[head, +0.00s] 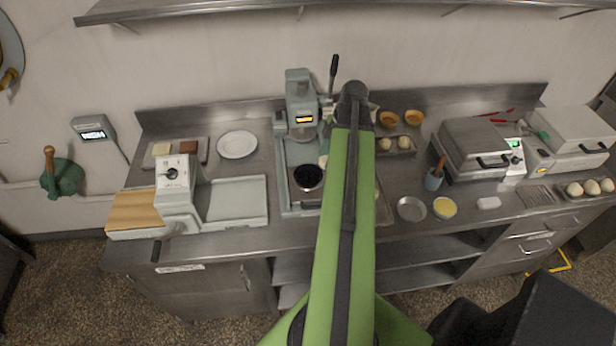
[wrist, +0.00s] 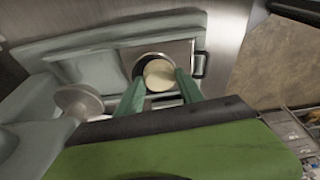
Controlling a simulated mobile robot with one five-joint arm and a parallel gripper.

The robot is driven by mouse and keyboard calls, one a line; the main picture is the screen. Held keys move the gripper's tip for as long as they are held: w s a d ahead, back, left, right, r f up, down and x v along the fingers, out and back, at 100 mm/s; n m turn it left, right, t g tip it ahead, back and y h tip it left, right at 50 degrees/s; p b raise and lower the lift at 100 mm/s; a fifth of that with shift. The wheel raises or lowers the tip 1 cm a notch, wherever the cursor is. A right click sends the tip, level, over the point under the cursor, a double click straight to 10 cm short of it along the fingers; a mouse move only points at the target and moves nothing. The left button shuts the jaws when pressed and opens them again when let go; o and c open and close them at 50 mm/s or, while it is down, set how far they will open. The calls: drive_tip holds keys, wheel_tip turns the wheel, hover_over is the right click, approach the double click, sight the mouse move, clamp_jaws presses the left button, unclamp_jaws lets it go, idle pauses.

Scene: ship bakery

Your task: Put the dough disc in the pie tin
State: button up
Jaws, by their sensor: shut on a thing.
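The pale round dough disc (wrist: 159,75) is between the green fingertips of my gripper (wrist: 160,88) in the wrist view. My gripper is shut on it, over the dark round plate of a press. In the head view my arm hides the gripper. I cannot tell from the wrist view how far the disc is above the plate. The shallow, empty metal pie tin (head: 411,209) sits on the counter to the right of my arm, near the front edge. The pie tin does not show in the wrist view.
The press (head: 302,105) with its dark round plate (head: 308,178) stands left of my arm. A dough sheeter (head: 178,195) is at left.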

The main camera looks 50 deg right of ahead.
drive_tip(key=b, duration=0.2)
hover_over(306, 178)
drive_tip(key=s+d, duration=0.1)
wheel_tip(306, 178, down, 4)
drive_tip(key=shift+s+r, duration=0.15)
drive_tip(key=shift+w+a, duration=0.15)
drive_tip(key=shift+w, duration=0.1)
wheel_tip(306, 178, down, 4)
drive_tip(key=b, duration=0.4)
drive_tip(key=shift+f+b, duration=0.2)
drive_tip(key=shift+b, duration=0.2)
drive_tip(key=shift+r, duration=0.25)
drive_tip(key=shift+f, duration=0.15)
drive_tip(key=o, duration=1.1)
